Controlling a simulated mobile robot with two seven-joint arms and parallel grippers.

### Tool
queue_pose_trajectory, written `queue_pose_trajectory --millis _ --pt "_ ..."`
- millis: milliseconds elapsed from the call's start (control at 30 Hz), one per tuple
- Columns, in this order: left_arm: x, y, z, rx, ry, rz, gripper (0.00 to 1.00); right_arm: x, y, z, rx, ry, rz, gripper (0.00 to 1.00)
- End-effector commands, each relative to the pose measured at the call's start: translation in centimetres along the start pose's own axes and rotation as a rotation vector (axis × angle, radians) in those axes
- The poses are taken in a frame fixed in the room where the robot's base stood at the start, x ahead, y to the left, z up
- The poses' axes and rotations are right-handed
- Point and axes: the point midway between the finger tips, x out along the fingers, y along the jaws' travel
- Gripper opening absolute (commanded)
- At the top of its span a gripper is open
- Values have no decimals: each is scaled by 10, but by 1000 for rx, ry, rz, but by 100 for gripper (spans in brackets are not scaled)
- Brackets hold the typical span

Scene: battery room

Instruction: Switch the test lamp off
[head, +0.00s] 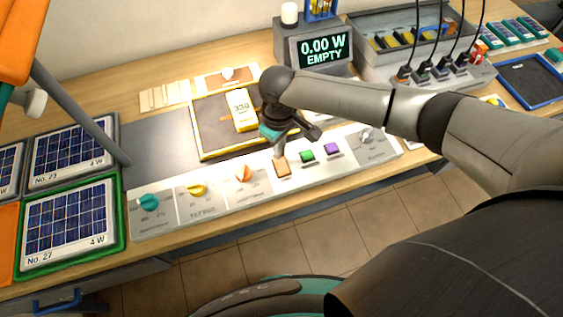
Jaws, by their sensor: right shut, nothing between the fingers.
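A white control panel (215,200) runs along the front of the bench. It carries a teal knob (149,202), a yellow knob (197,189), an orange knob (243,174), and orange (283,168), green (307,155) and purple (331,148) buttons. A grey knob (366,135) sits at its right end. An orange lamp-like head (18,35) on a grey pole (75,108) is cut off at upper left. Panel labels are too small to read. My left gripper is not in view.
A meter (324,48) reads "0.00 W EMPTY". A dark tray (207,125) holds a small yellow-and-white block (242,110). Solar panels (70,222) lie at left. A socket box with cables (440,75) stands at right. Tiled floor lies in front.

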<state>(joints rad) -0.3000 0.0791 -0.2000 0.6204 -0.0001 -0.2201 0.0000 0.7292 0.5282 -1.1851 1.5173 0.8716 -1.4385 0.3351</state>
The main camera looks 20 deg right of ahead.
Motion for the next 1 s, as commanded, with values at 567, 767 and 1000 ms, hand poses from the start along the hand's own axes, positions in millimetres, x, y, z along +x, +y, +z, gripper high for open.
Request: queue_pose_trajectory --millis 567,767,1000 --pt "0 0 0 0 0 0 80 0 0 0 0 0 0 0" --pt "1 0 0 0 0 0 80 2 0 0 0 0 0 0" --pt "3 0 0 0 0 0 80 6 0 0 0 0 -1 0"
